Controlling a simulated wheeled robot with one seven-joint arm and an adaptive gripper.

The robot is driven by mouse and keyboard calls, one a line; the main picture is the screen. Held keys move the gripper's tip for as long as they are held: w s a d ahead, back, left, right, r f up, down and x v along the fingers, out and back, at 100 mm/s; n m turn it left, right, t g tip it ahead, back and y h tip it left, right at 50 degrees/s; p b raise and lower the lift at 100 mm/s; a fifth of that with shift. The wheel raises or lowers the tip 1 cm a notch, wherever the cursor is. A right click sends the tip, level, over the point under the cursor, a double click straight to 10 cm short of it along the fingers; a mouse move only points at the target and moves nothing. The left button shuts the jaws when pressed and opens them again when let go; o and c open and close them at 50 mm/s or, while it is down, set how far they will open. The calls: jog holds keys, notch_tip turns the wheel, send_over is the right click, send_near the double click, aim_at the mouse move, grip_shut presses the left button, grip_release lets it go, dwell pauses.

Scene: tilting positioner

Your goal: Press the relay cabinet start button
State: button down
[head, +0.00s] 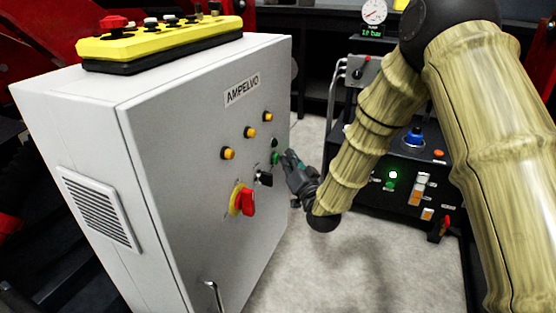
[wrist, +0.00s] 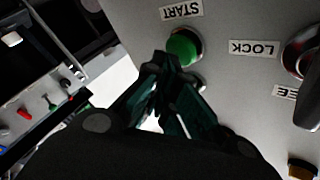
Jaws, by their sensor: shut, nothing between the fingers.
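The relay cabinet (head: 185,130) is a pale grey box labelled AMPELVO, at the left of the head view. Its green start button (wrist: 183,48) shows in the wrist view beside an upside-down START label (wrist: 181,10). In the head view the green button (head: 275,158) is small, near the door's right edge. My gripper (head: 287,160) is shut and empty, its tips close to the button. In the wrist view my gripper's tips (wrist: 163,62) lie just below and left of the button. I cannot tell whether they touch it.
A red rotary switch (head: 247,202) on yellow, a black switch (head: 264,179) and amber lamps (head: 228,154) sit on the door. A yellow control box (head: 160,45) lies on top. A dark panel with a blue knob (head: 413,138) stands behind my arm. Floor (head: 320,265) is clear between.

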jog(key=shift+w+a, duration=0.1)
jog(key=shift+a, duration=0.3)
dwell(0.5)
jog(key=shift+d, duration=0.15)
jog(key=shift+s+d+p, duration=0.25)
jog(key=shift+d+p, duration=0.05)
jog(key=shift+d, duration=0.4)
jog(key=shift+d, duration=0.1)
jog(key=d, duration=0.1)
jog(key=s+d, duration=0.1)
jog(key=d, duration=0.2)
jog(key=shift+s+d+p, duration=0.25)
jog(key=shift+d+p, duration=0.05)
jog(key=shift+p, duration=0.1)
dwell(0.8)
